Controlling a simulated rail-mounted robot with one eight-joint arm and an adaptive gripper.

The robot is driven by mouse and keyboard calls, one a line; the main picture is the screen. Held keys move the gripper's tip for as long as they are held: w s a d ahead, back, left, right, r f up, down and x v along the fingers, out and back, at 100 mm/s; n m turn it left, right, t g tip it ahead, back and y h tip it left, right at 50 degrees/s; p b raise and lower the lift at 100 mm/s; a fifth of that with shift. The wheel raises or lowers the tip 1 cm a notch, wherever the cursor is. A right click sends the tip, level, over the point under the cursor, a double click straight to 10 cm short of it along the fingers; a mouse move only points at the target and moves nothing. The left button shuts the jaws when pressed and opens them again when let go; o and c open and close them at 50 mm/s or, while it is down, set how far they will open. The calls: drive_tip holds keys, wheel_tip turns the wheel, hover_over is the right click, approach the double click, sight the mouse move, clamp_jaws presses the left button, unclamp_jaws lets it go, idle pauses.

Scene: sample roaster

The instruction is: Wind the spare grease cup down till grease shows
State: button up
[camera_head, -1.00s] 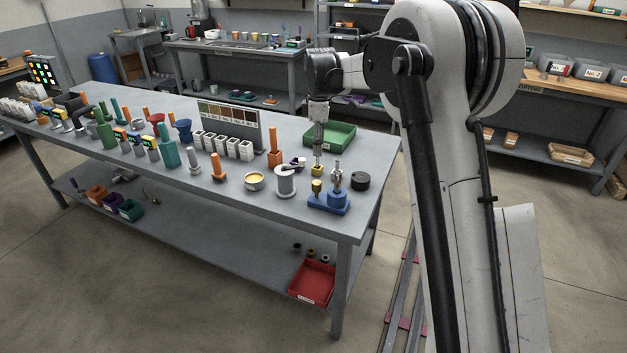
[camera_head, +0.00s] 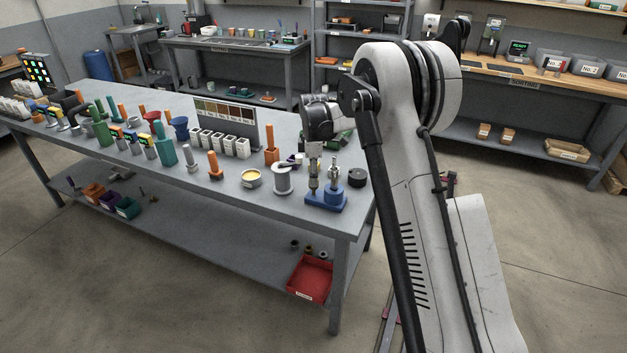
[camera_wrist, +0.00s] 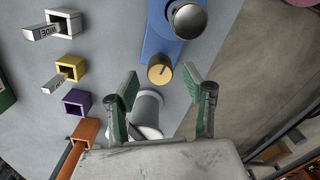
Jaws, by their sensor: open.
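A blue base (camera_head: 320,205) stands near the right end of the bench and shows in the wrist view (camera_wrist: 152,38) beyond my fingers. It carries a round brass cap (camera_wrist: 160,69) with a dark line on its top, and a larger steel knob (camera_wrist: 188,21) beside it. I take the brass cap for the spare grease cup's top. My gripper (camera_wrist: 160,82) is open, with one green-padded finger on each side of the brass cap's line. I cannot tell if either finger touches it. In the head view my gripper (camera_head: 313,189) points down over the base and hides the brass cap. No grease is visible.
A pale spool-like cylinder (camera_head: 283,179) stands close left of the base, under my gripper in the wrist view (camera_wrist: 148,110). A black round piece (camera_head: 357,178) is to the right. Purple (camera_wrist: 77,102) and orange (camera_wrist: 88,131) square sockets stand nearby.

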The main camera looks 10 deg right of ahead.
drive_tip(key=shift+f, duration=1)
clamp_jaws()
